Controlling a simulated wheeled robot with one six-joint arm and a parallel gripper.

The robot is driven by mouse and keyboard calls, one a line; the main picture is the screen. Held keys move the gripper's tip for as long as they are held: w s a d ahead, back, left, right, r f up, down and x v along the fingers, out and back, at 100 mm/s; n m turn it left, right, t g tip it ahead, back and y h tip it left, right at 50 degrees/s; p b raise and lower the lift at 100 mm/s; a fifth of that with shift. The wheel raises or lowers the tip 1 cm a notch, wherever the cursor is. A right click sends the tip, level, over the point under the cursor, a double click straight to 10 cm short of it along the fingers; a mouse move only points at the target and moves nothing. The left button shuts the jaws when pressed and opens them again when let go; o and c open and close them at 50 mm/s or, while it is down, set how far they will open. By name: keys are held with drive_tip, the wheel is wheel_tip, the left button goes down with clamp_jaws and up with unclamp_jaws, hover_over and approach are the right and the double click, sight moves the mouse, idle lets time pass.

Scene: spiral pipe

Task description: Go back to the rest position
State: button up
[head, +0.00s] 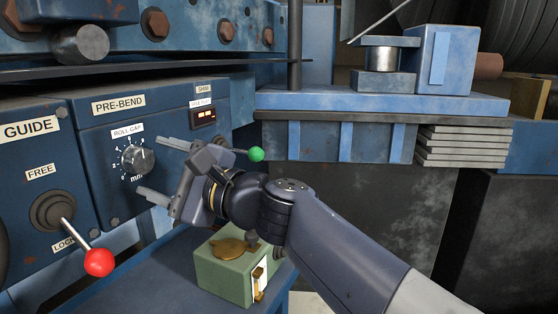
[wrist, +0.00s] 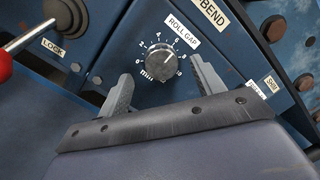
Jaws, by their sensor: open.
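My gripper (head: 158,170) is open in front of the blue PRE-BEND panel (head: 95,135) in the head view. Its two fingers are spread apart with nothing between them. The roll gap knob (head: 138,158), dark with a dial scale, shows just beyond the fingers. In the wrist view the knob (wrist: 160,61) appears between the two fingertips (wrist: 160,80) and a little beyond them, apart from both as far as I can see. My arm reaches in from the lower right of the head view.
A red-ball lever (head: 99,262) sticks out from the GUIDE panel at left. A green-ball lever (head: 256,154) is just behind my wrist. A green box (head: 222,275) stands on a blue surface below my gripper. A blue shelf (head: 380,101) with stacked plates is at right.

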drive_tip(key=x, duration=0.3)
drive_tip(key=shift+w+a+r, duration=0.1)
drive_tip(key=shift+a, duration=0.2)
drive_tip(key=shift+w+n+p, duration=0.1)
drive_tip(key=shift+n+p, duration=0.25)
drive_tip(key=shift+n, duration=0.05)
drive_tip(key=shift+d+n, duration=0.1)
drive_tip(key=shift+n, duration=0.8)
drive_tip(key=n+g+p, duration=0.1)
drive_tip(key=n+p, duration=0.1)
drive_tip(key=n, duration=0.2)
drive_tip(key=shift+n+p, duration=0.4)
drive_tip(key=n+p, duration=0.6)
drive_tip(key=shift+n+g+h, duration=0.3)
drive_tip(key=b, duration=0.2)
approach(143, 161)
drive_tip(key=shift+w+a+f, duration=0.2)
drive_tip(key=shift+w+a, duration=0.15)
drive_tip(key=shift+a, duration=0.45)
drive_tip(key=shift+d, duration=0.15)
